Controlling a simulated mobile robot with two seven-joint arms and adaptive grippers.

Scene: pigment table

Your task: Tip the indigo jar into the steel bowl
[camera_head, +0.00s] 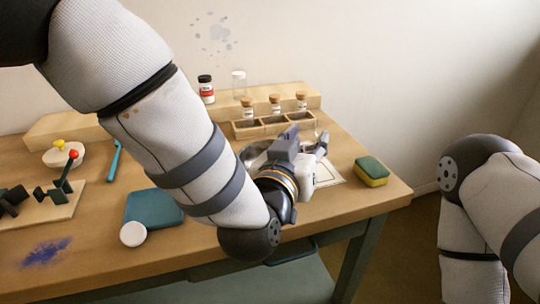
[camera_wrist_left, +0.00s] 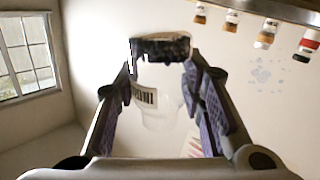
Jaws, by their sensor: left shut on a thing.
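My left gripper (camera_head: 306,143) is at the right side of the steel bowl (camera_head: 252,153), over the back part of the table, and hides much of the bowl in the head view. In the left wrist view the left gripper (camera_wrist_left: 160,82) is shut on the indigo jar (camera_wrist_left: 160,108). The jar is clear, with a dark lettered label and a dark mass at its upper end in that picture. In the head view I cannot make out the jar behind the gripper. My right arm is at the right edge of the head view; its gripper is out of view.
A rack (camera_head: 262,128) with several corked jars stands behind the bowl. A green-yellow sponge (camera_head: 371,172) lies right of it. An indigo stain (camera_head: 46,252) marks the front.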

